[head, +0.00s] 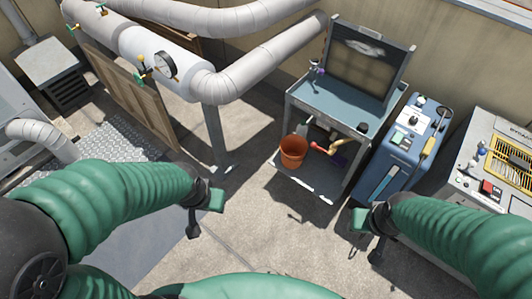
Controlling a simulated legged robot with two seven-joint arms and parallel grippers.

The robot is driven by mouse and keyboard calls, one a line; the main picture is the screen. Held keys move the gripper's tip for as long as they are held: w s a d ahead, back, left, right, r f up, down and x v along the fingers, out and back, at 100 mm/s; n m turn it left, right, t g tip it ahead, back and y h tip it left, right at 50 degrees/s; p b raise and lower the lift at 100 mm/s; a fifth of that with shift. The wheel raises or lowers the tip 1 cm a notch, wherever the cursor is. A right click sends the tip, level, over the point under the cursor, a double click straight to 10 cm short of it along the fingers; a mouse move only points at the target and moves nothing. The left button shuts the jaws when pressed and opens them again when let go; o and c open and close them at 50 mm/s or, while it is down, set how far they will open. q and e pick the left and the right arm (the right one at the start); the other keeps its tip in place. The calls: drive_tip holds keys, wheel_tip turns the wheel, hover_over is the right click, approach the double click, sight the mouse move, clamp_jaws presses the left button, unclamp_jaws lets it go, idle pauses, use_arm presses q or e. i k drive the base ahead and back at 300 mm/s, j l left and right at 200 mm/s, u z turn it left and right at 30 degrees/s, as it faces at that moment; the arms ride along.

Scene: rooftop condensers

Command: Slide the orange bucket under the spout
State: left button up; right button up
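The orange bucket (293,151) stands upright on the low shelf of a blue-grey bench, at the shelf's left front. Its open top faces up. Just right of it is a red and yellow pipe-like piece (326,149); I cannot tell whether it is the spout. My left gripper (205,211) is left of and nearer than the bucket, empty, with its fingers apart. My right gripper (369,234) is right of and nearer than the bucket, also empty with fingers apart. Neither gripper touches the bucket.
The bench top (340,102) overhangs the shelf (316,184). A blue cabinet (389,160) stands close at its right, and a grey machine (485,165) beyond. Large pipes (252,80) with a gauge run at the left. The concrete floor (270,235) before the shelf is clear.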

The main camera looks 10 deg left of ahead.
sight(294, 148)
drive_tip(key=i+j+u, duration=0.3)
drive_tip(key=i, duration=0.65)
drive_tip(key=i+u, duration=0.35)
drive_tip(key=i, duration=0.65)
